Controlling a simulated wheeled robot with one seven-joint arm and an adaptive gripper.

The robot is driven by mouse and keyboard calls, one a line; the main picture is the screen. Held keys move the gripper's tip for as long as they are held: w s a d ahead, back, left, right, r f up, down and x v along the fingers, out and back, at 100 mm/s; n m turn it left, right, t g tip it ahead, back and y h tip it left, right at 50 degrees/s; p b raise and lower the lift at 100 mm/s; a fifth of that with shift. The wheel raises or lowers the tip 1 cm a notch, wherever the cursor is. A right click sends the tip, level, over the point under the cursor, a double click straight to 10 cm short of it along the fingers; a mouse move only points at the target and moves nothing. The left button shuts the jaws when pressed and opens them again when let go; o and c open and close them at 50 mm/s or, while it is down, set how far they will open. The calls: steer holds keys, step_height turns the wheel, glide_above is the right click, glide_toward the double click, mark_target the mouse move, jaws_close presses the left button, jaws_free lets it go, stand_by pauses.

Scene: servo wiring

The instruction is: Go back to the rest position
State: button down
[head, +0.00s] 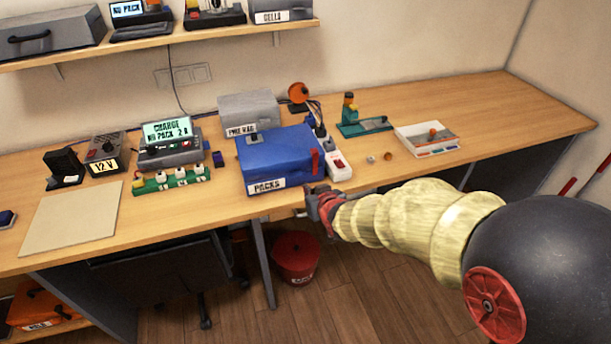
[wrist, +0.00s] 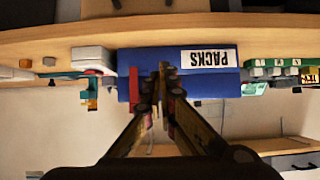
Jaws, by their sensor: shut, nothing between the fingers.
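My gripper (head: 323,207) is at the front edge of the wooden bench, in front of the blue box labelled PACKS (head: 280,158). It is shut and holds nothing. In the wrist view the fingers of my gripper (wrist: 162,75) are together, with the blue box (wrist: 190,62) behind them. The picture there is upside down. I cannot tell from these views whether the fingertips touch the box.
A white power strip (head: 339,167) lies right of the blue box. A tray (head: 427,140) and a green stand (head: 362,127) are further right. A green strip with several sockets (head: 172,180) lies left. A red bucket (head: 296,258) stands on the floor below.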

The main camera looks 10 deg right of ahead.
steer(key=s+d+f+g+h, duration=0.1)
steer(key=s+d+f+g, duration=0.15)
steer(key=s, duration=0.35)
steer(key=s+d+f+g, duration=0.1)
steer(key=s+f+g, duration=0.25)
steer(key=s, duration=0.25)
steer(key=s+d+r+m, duration=0.1)
steer(key=s+d+r, duration=0.2)
steer(key=s+r, duration=0.6)
steer(key=s+d+r+m+h, duration=0.1)
steer(key=s+d+r, duration=0.2)
steer(key=s+r, duration=0.7)
steer(key=shift+s, duration=0.6)
steer(key=shift+d, duration=0.1)
